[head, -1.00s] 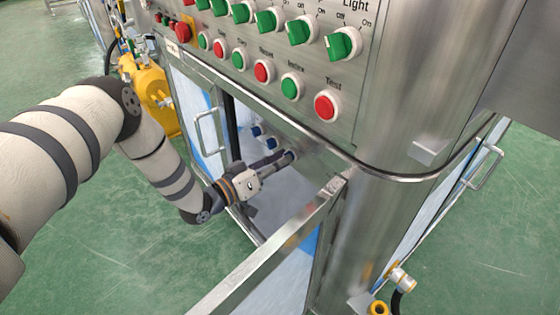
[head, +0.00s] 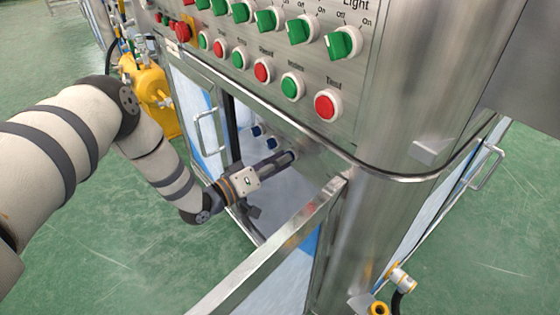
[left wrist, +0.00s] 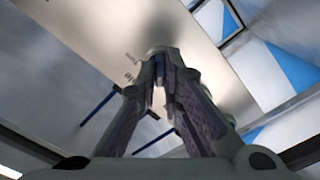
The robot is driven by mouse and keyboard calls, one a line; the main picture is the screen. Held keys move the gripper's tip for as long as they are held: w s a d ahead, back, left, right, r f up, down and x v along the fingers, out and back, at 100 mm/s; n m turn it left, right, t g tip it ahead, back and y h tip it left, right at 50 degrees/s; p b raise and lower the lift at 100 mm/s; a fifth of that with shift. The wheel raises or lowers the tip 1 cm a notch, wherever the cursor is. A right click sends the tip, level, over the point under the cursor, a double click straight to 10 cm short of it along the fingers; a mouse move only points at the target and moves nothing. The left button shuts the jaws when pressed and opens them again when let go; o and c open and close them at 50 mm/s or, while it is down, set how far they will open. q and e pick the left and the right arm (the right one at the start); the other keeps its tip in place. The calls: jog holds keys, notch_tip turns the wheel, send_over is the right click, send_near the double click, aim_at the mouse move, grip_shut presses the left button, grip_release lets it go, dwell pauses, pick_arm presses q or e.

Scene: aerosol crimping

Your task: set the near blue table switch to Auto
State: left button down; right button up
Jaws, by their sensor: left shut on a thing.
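The near blue table switch (head: 292,154) is on the panel inside the open cabinet front, under the button console. My left gripper (head: 284,158) reaches in from the left and is shut on this switch, hiding most of it. In the left wrist view the two fingers (left wrist: 165,75) close around the switch, with a round grey base (left wrist: 160,49) showing at their tips. Small panel labels beside it are too blurred to read, so its setting cannot be told. My right gripper is in neither view.
Two other blue switches (head: 257,130) (head: 271,143) sit in a row farther left. An open cabinet door (head: 270,264) stands just right of my forearm. The console (head: 370,60) with green knobs and red and green buttons overhangs the opening.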

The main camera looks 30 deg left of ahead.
pick_arm(q)
jog(key=shift+f, duration=0.1)
jog(key=c, duration=1.7)
grip_release()
jog(key=shift+s, duration=0.15)
jog(key=v, duration=1.2)
